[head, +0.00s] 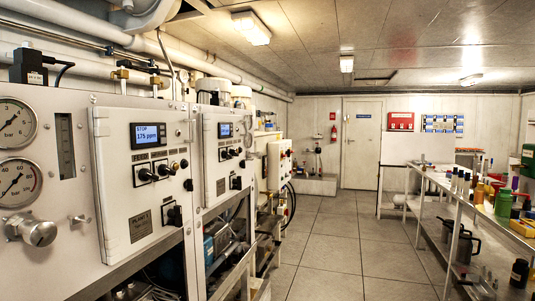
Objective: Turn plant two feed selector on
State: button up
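Two white control panels stand on the left side of the room in the head view. The near panel (118,205) has a lit blue display (149,135) that reads STOP and 175 ppm. Below it is a row of black selector knobs (146,175) under small labels. A black rotary switch (174,215) sits lower, beside a dark nameplate. The farther panel (212,175) has a similar small display (225,130) and a row of small black selectors (226,153). My gripper is not in view.
Two pressure gauges (15,180) and a round metal knob (38,232) are at the near left. A metal shelf bench (425,178) with bottles and jugs lines the right side. The tiled floor (335,240) between is clear up to the door (361,145).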

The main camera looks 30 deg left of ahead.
aim_at(225, 154)
jog(key=u, duration=0.2)
jog(key=i, duration=0.95)
jog(key=u, duration=0.45)
